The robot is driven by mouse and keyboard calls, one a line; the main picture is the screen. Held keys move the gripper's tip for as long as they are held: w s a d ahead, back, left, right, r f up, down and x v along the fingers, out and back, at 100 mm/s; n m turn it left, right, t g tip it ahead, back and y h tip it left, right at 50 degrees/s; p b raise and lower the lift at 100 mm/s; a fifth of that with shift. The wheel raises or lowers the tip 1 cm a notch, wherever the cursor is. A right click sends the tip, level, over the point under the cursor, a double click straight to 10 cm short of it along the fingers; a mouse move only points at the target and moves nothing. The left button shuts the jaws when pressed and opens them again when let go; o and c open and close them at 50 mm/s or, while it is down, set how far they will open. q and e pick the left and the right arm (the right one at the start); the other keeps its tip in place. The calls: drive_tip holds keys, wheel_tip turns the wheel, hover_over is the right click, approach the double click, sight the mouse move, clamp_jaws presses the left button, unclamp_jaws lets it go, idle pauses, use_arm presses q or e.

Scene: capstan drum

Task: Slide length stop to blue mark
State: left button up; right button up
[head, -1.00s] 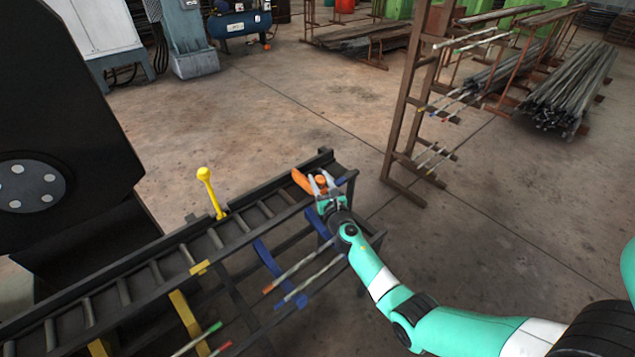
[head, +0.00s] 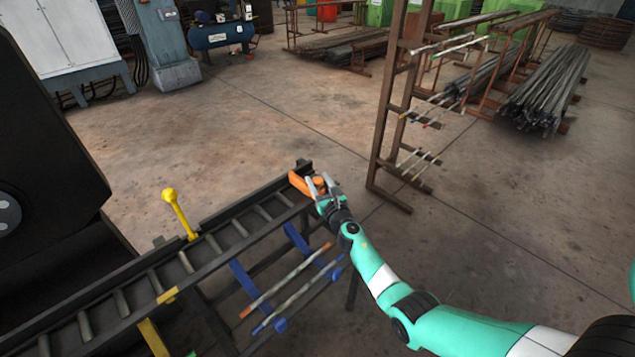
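The length stop is an orange block (head: 301,184) with a round orange knob (head: 318,181). It sits across the roller track (head: 230,237) close to the track's far right end. My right gripper (head: 322,186) is at the stop, with its grey fingers on either side of the knob, and looks shut on it. The blue mark on the front rail cannot be made out now; the gripper and stop cover that part of the rail. A yellow mark (head: 168,295) shows on the front rail farther left. My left gripper is not in view.
A yellow ball-topped lever (head: 179,212) rises behind the track. Blue arms (head: 252,288) below the front rail carry thin rods (head: 286,280). A brown rack (head: 390,130) stands behind to the right. The floor beyond the track's end is clear.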

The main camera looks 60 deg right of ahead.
drive_tip(key=shift+o, duration=1.3)
drive_tip(key=shift+s+d, duration=0.1)
drive_tip(key=shift+d, duration=0.05)
drive_tip(key=shift+a+r, duration=0.1)
drive_tip(key=shift+a, duration=0.1)
drive_tip(key=shift+s+a+p, duration=0.2)
drive_tip(key=shift+p, duration=0.25)
drive_tip(key=p+v, duration=0.4)
drive_tip(key=v, duration=0.7)
drive_tip(key=shift+d, duration=0.15)
